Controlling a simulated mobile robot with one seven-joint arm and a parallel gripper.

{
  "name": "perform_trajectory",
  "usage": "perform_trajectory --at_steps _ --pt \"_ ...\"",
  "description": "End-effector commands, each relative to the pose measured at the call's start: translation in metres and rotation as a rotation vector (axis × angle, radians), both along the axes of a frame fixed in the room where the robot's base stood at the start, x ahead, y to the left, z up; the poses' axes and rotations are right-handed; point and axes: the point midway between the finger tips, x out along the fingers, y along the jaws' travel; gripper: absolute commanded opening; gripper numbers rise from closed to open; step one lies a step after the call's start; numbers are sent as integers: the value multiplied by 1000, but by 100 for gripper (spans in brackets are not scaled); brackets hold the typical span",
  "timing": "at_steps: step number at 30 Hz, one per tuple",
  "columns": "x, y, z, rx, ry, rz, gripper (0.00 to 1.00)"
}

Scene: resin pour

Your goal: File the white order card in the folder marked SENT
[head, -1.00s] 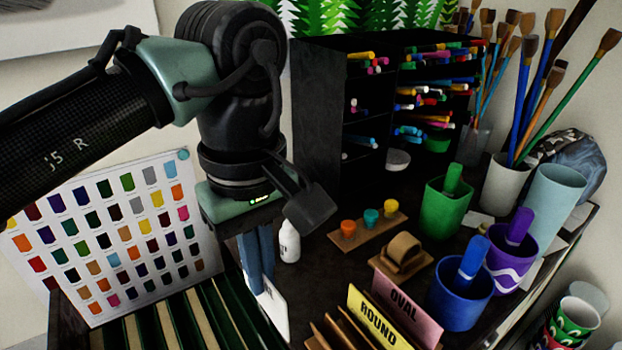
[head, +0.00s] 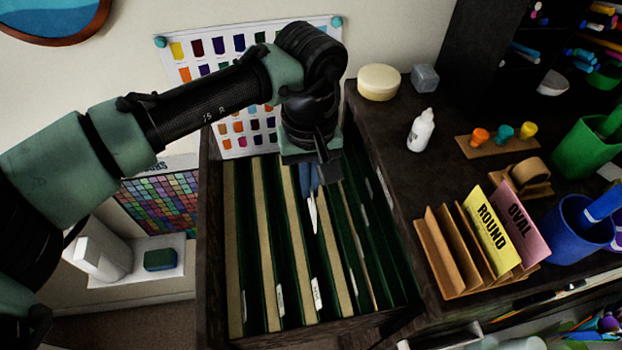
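My gripper (head: 312,188) points down over the open drawer of hanging folders (head: 213,268), its blue fingers shut on the white order card (head: 313,212). The card shows nearly edge-on as a thin white strip below the fingers, among the dark green folders and tan dividers. I cannot tell whether its lower edge is inside a folder or just above one. Small white tabs show on some folders, such as this folder tab (head: 317,294). Their lettering is too small to read, so I cannot tell which is SENT.
Right of the drawer, a dark desktop holds a white bottle (head: 421,130), a round cream box (head: 379,82) and a wooden card rack (head: 447,262) with yellow ROUND and pink OVAL cards. A colour chart (head: 185,72) leans behind the drawer. A white shelf (head: 150,270) is at left.

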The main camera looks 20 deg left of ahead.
Motion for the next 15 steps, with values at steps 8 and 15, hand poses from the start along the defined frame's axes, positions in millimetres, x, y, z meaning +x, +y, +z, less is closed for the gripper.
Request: perform_trajectory --at_steps 8,15 --pt "0 0 -30 1 -1 0 0" --pt "0 -1 -49 -3 1 0 0"
